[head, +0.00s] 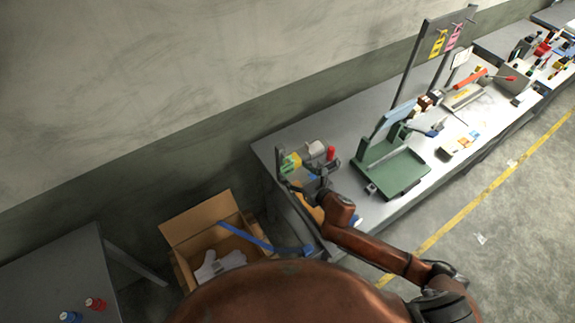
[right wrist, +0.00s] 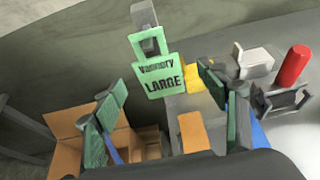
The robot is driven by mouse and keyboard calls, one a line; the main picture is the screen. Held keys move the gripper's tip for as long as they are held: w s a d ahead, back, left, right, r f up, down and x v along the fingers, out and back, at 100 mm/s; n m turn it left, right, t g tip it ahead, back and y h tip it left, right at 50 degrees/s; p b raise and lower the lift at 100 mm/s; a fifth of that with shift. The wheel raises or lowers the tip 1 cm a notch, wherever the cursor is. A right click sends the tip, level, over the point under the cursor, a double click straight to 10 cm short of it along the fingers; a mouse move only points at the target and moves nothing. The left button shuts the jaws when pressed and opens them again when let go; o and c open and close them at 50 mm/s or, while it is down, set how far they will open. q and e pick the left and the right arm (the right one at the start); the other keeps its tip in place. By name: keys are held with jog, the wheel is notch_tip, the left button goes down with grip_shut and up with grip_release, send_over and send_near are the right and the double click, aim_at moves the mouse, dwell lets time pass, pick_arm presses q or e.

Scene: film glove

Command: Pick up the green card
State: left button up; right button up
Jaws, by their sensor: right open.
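The green card (right wrist: 160,76), printed "LARGE", hangs upright below a grey clip or holder in the right wrist view. In the head view a small green card (head: 291,163) shows at the near left end of the long bench. My right gripper (head: 304,180) is open at that end of the bench. In the right wrist view its two dark green-padded fingers stand apart to the left and right, with the card ahead between them and nothing held. I cannot tell how far the card is from the fingertips. My left gripper is not in view.
A red cylinder (right wrist: 293,66) and a light grey block (right wrist: 254,62) stand right of the card. An open cardboard box (head: 190,222) with a grey glove (head: 219,266) is below left. A green tray fixture (head: 391,172) sits farther along the bench.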

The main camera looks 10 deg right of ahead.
aim_at(288, 168)
jog(key=x, duration=0.3)
jog(key=shift+s+a+f+p, duration=0.2)
jog(key=shift+p, duration=0.15)
jog(key=x, duration=0.3)
jog(key=shift+s+d+f, duration=0.1)
jog(key=c, duration=0.5)
jog(key=shift+c, duration=0.6)
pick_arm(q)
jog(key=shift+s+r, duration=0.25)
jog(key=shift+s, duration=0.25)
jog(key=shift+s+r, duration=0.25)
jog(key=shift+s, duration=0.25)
pick_arm(e)
jog(key=shift+c, duration=1.3)
